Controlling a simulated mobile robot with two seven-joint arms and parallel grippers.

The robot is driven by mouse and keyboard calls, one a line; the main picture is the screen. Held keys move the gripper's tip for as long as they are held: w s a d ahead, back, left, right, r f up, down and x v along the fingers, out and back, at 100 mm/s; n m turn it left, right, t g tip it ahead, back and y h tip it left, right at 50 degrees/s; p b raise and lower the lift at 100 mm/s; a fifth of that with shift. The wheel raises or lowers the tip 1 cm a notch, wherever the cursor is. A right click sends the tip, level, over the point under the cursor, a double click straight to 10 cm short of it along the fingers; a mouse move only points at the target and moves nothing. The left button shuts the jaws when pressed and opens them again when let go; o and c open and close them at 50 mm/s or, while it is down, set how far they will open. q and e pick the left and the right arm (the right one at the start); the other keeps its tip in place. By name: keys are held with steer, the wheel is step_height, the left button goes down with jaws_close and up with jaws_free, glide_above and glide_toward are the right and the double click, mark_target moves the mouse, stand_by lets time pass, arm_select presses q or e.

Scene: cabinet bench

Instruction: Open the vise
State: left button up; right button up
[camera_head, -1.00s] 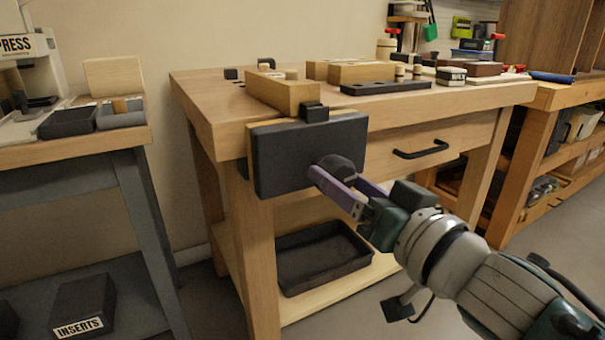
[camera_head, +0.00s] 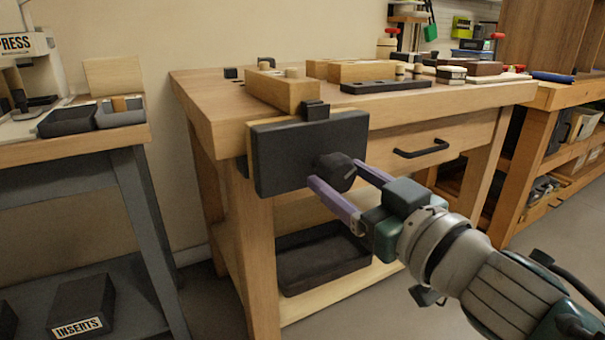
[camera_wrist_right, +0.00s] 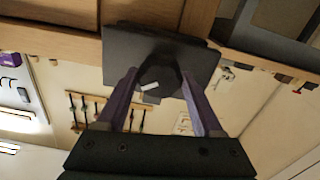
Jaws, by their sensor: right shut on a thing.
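The vise is a dark flat front jaw (camera_head: 285,155) at the front left corner of the wooden bench, with a small dark block on its top edge. A dark faceted knob (camera_head: 338,170) sticks out of its face. My right gripper (camera_head: 337,176) is shut on the knob, one purple finger on each side of it. In the right wrist view the knob (camera_wrist_right: 160,78) sits between the fingers, with a white mark on it, in front of the jaw (camera_wrist_right: 135,46). Any gap behind the jaw is hard to see. My left gripper is not in view.
The bench top (camera_head: 220,95) carries wooden blocks (camera_head: 282,91) and a dark bar (camera_head: 385,87). A drawer with a black handle (camera_head: 420,149) is right of the vise. A dark tray (camera_head: 320,262) lies on the lower shelf. Another table stands left, across a floor gap.

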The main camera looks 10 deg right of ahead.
steer(key=shift+n, duration=1.4)
steer(key=n, duration=0.2)
steer(key=shift+s+n+b, duration=0.1)
steer(key=shift+n+b, duration=0.2)
steer(key=shift+b, duration=0.05)
steer(key=o, duration=1.2)
steer(key=shift+s+d, duration=0.1)
steer(key=shift+p+v, duration=0.6)
steer(key=shift+v, duration=0.5)
steer(key=p+v, duration=0.1)
steer(key=v, duration=0.3)
steer(key=shift+s+d, duration=0.1)
steer(key=shift+s, duration=0.2)
